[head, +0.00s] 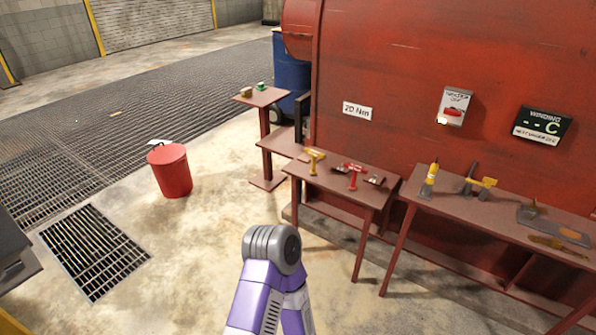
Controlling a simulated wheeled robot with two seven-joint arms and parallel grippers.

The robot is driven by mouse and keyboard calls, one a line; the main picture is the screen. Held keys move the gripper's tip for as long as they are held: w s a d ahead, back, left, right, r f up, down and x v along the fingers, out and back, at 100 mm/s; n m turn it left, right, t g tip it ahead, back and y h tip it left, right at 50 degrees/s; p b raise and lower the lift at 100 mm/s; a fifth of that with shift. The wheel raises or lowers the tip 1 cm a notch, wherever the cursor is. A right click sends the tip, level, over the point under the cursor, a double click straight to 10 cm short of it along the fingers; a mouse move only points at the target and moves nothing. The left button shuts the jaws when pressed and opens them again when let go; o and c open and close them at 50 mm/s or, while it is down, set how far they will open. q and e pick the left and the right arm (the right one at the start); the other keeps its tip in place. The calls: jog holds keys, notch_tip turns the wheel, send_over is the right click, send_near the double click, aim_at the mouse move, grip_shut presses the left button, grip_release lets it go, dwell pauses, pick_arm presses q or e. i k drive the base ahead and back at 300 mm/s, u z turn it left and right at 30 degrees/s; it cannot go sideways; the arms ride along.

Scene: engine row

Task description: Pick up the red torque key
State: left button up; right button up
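The red torque key (354,174) stands on a small brown table (333,185) against the big red machine. It looks T-shaped, with its crossbar on top. A similar yellow key (314,158) stands to its left on the same table. Small dark-and-metal items lie beside the red key, too small to make out. A purple arm link of mine with a grey joint rises from the bottom middle, well short of the table in the picture. Neither of my grippers shows.
A longer bench (480,205) with a yellow bottle (430,178) and tools is at right. A red bin (170,172) stands on the left floor. Floor before the small table looks clear.

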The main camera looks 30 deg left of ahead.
aim_at(355, 169)
jog(key=u, duration=1.05)
jog(key=i, duration=2.6)
jog(key=z, duration=0.05)
